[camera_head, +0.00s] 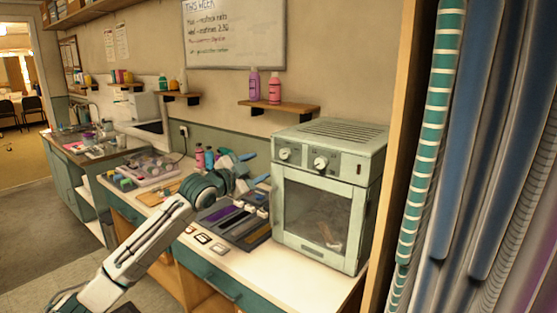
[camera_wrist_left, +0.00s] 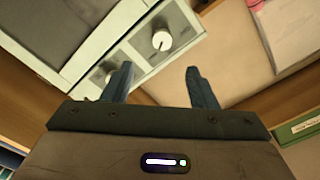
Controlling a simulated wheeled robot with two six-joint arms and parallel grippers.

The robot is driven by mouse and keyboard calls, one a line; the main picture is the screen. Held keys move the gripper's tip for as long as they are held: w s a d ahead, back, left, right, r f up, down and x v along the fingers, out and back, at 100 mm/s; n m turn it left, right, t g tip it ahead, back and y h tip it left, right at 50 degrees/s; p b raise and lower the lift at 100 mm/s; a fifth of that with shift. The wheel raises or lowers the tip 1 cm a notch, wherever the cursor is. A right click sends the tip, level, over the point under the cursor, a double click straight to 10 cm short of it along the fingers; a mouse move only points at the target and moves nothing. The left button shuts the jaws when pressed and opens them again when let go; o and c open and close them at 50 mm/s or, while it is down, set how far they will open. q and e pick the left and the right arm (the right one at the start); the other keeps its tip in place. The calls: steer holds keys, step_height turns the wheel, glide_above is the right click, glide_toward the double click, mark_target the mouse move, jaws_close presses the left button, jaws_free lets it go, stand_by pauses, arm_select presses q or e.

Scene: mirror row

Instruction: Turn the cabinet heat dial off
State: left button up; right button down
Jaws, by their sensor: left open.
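The pale green cabinet (camera_head: 318,213) with a glass door stands on the white counter. Its front panel carries two pale round dials, a left dial (camera_head: 284,153) and a right dial (camera_head: 321,163); I cannot read which is for heat. My left gripper (camera_head: 256,168) is open and empty, just left of the cabinet and apart from the dials. In the left wrist view, one white dial (camera_wrist_left: 162,40) with a dark pointer line shows beyond the gap between the open fingers (camera_wrist_left: 160,70). The other dial (camera_wrist_left: 108,74) is partly hidden behind the left finger. My right gripper is not in view.
A dark tray (camera_head: 258,236) with coloured strips lies on the counter left of the cabinet. Bottles (camera_head: 209,157) stand behind my arm. A wall shelf (camera_head: 280,107) holds two bottles.

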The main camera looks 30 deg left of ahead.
mark_target(283, 154)
arm_select(q)
steer(key=w+p, duration=0.1)
steer(key=w, duration=0.2)
steer(key=w+p, duration=0.1)
steer(key=w, duration=0.2)
steer(key=w+p, duration=0.2)
steer(key=w, duration=0.1)
steer(key=shift+w+d+r, duration=0.25)
steer(key=shift+d+r, duration=0.05)
steer(key=shift+w+f, duration=0.15)
steer(key=shift+w, duration=0.55)
steer(key=shift+c, duration=0.2)
steer(key=c, duration=0.9)
